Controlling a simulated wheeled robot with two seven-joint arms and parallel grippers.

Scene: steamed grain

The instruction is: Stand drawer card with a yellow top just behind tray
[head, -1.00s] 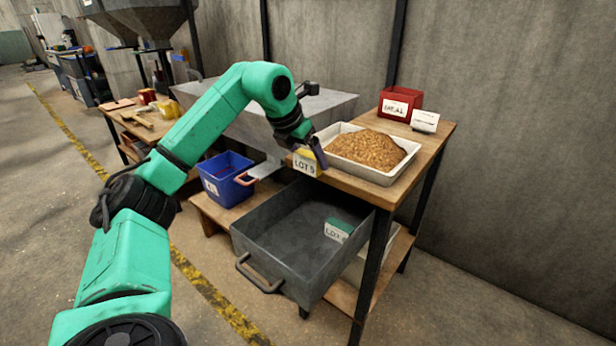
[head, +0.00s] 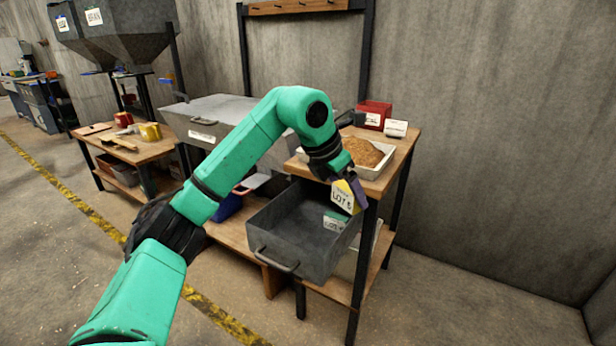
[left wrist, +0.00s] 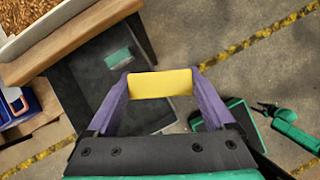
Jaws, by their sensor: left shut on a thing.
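My left gripper (head: 347,182) is shut on a white LOT card with a yellow top (head: 342,196). It holds the card in the air at the table's front edge, above the right side of the open drawer. In the left wrist view the card's yellow top (left wrist: 160,83) sits between the two purple fingers. The pale tray (head: 379,166) of brown grain stands on the wooden table, behind the gripper and partly hidden by my arm. A card with a green top (head: 335,221) is inside the grey drawer (head: 290,262).
A red bin (head: 374,116) and a small white card (head: 396,128) stand behind the tray at the table's back. A blue bin (head: 227,207) is on the low shelf, partly behind my arm. A side table (head: 130,152) stands at the left.

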